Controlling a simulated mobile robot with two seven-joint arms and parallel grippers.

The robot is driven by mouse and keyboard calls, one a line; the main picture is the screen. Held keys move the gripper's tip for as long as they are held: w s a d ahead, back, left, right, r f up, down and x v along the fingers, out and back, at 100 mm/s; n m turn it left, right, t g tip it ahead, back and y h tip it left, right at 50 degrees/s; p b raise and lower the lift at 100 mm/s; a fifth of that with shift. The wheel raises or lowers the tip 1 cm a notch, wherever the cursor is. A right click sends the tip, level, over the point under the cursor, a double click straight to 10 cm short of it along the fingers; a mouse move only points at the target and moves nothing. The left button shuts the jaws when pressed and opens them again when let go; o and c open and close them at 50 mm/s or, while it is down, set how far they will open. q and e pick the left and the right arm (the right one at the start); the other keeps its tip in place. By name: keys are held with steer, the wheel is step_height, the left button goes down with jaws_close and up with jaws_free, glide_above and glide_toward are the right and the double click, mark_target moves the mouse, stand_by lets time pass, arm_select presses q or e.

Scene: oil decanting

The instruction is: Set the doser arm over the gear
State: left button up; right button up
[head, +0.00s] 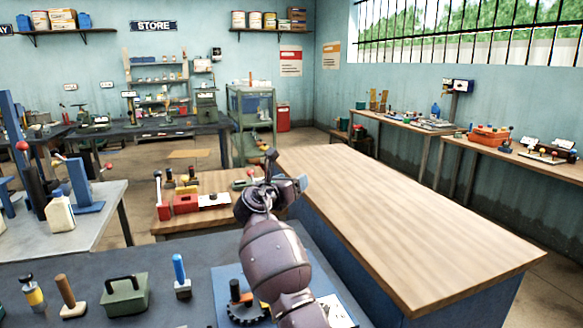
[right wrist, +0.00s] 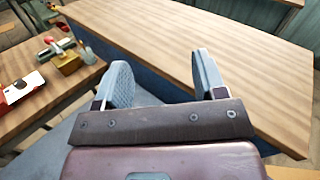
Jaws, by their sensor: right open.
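A dark toothed gear (head: 243,313) lies on a blue plate (head: 228,276) at the bottom of the head view, partly hidden behind my right arm. A dark upright piece with an orange part (head: 236,290) stands over or beside the gear; I cannot tell whether it is the doser arm. My right gripper (head: 288,182) is raised well above and beyond the plate, near the wooden bench's left edge. In the right wrist view, its two grey pads (right wrist: 163,85) are apart with nothing between them. My left gripper is out of view.
On the dark worktop stand a green box (head: 125,295), a blue-handled tool (head: 181,275), a wooden-handled tool (head: 69,296) and a yellow-banded bottle (head: 33,293). The wooden bench top (head: 420,220) is bare. A lower wooden table holds a red box (head: 185,204).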

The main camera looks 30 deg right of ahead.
step_height(320, 180, up, 4)
steer(key=shift+f, duration=0.25)
